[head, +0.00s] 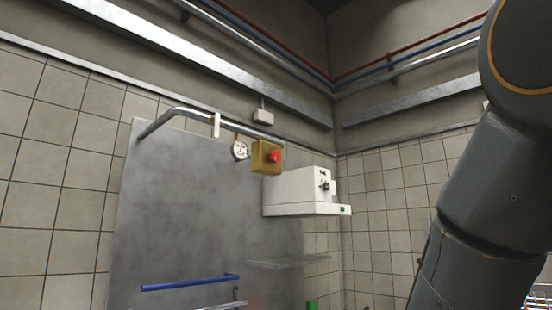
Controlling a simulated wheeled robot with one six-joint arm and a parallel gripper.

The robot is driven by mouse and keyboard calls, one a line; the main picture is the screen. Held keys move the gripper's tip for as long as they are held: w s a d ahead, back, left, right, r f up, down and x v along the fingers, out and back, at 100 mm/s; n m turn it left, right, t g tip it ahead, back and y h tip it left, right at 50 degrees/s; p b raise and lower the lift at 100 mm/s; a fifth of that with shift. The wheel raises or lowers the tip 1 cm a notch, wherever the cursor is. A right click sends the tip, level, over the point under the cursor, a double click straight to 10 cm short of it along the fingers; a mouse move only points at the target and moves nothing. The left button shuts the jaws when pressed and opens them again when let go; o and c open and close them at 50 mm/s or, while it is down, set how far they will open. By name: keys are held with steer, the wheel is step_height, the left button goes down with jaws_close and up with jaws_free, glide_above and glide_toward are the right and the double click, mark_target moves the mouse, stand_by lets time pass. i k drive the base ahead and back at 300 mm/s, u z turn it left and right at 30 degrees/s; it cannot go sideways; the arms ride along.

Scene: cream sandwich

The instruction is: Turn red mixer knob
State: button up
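A round red knob (273,156) sits on the front of a small yellow box (262,164) near the middle of the head view. The box is in front of the upper edge of a grey metal panel. I cannot tell if this red knob belongs to a mixer. To its lower right is a white machine (296,192) with a dark knob (325,186) and a green button (343,209). My arm crosses the right side of the view, well apart from the box. My gripper is not in view.
A bent metal pipe (180,111) runs along the panel's top, with a round gauge (240,150) left of the yellow box. A blue bar (190,284) is low in front of the panel (185,210). Tiled walls surround the corner. A small green object (312,304) shows at the bottom.

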mark_target(274, 156)
steer(key=u, duration=0.15)
steer(key=k, duration=0.45)
steer(key=z, duration=1)
steer(key=i, duration=1.15)
steer(key=u, duration=0.35)
